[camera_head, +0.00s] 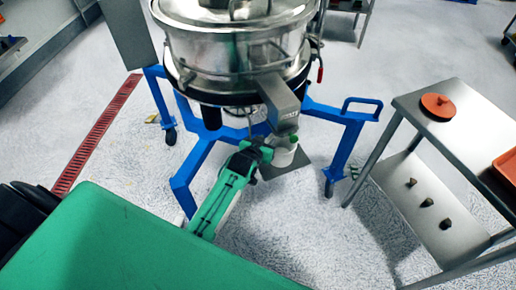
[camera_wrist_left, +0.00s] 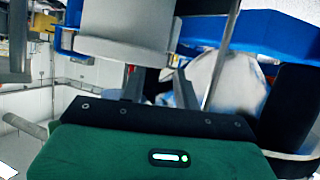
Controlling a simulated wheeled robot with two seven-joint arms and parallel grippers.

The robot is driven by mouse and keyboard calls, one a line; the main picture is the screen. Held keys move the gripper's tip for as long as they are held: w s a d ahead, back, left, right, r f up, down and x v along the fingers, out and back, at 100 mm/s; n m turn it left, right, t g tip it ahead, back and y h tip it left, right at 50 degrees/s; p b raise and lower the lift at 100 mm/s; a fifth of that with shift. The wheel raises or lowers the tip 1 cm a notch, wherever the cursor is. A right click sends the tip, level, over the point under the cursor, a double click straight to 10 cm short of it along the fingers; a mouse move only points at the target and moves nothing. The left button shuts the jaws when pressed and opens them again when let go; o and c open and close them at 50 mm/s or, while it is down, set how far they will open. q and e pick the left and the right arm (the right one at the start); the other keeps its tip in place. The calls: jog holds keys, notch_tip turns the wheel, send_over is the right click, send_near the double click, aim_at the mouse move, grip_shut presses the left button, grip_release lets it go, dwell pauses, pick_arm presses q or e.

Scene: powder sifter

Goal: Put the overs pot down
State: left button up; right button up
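My left gripper (camera_head: 264,150) is at the pot's left side, on the end of my green arm. In the left wrist view, its two dark fingers (camera_wrist_left: 158,85) stand apart, their tips against or behind a pale cylinder (camera_wrist_left: 125,28). Whether they grip a part of the pot is hidden. My right gripper is out of view.
The blue stand (camera_head: 190,170) has legs on both sides of my left arm, and a blue bar (camera_wrist_left: 260,35) is close in the left wrist view. A steel table (camera_head: 455,110) stands at the right, with an orange-red lid (camera_head: 438,107) on it. Floor between is clear.

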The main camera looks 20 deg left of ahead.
pick_arm(q)
jog(key=v, duration=0.9)
jog(key=s+f+m+g, duration=0.15)
jog(key=s+f, duration=0.35)
jog(key=f, duration=0.5)
jog(key=s+f+g, duration=0.3)
jog(key=s+f, duration=0.2)
jog(key=f, duration=0.4)
jog(key=s+f+g, duration=0.2)
jog(key=s+f, duration=0.3)
jog(key=f, duration=0.5)
jog(key=s+f+g, duration=0.2)
jog(key=s+f, duration=0.5)
jog(key=s, duration=0.4)
jog(key=s+f+m+g, duration=0.1)
jog(key=s+f+g, duration=0.2)
jog(key=s+f, duration=0.4)
jog(key=s+a, duration=0.1)
jog(key=s, duration=0.3)
jog(key=shift+s+f, duration=0.3)
jog(key=shift+s, duration=0.1)
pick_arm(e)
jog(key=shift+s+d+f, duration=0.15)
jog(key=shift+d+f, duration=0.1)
